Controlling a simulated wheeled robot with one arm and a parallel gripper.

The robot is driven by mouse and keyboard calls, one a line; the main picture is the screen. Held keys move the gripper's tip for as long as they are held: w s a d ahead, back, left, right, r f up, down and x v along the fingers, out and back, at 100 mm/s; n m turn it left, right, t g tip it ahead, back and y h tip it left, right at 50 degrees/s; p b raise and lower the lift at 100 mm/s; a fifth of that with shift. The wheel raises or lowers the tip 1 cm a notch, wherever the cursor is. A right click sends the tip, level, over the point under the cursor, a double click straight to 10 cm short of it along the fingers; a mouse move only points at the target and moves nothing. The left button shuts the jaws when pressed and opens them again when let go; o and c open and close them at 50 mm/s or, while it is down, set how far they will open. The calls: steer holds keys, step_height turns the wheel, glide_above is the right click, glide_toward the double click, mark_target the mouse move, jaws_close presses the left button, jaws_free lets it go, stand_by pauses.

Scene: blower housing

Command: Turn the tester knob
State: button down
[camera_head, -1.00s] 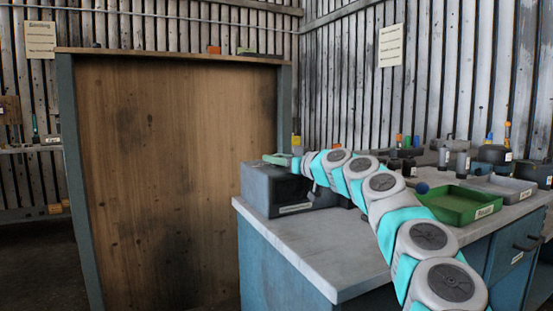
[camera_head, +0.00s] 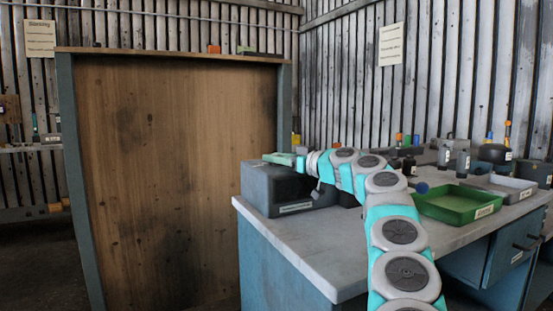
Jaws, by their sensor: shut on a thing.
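The tester appears to be the dark grey box (camera_head: 262,192) with a white label on its front, at the left end of the bench. A green block-like part (camera_head: 279,158) shows at its top. My gripper (camera_head: 300,163) is at the top right of the box, beside the green part. It is small and mostly hidden by my own wrist, and its fingers cannot be made out. It is shut at the tester, and the knob itself is hidden from view. A small grey piece (camera_head: 316,190) hangs below my wrist in front of the box.
The grey bench top (camera_head: 340,248) is clear in front of the box. A green tray (camera_head: 459,207), a grey tray (camera_head: 510,187), a blue ball (camera_head: 422,188) and several dark containers stand to the right. A tall wooden panel (camera_head: 180,180) stands at the left.

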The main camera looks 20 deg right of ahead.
stand_by(0.8)
steer(key=c, duration=0.5)
jaws_free()
steer(key=shift+s+f, duration=0.1)
steer(key=shift+s+d+b, duration=0.2)
steer(key=shift+b, duration=0.2)
steer(key=shift+b+v, duration=1.65)
steer(key=shift+v, duration=1.95)
steer(key=shift+a, duration=0.1)
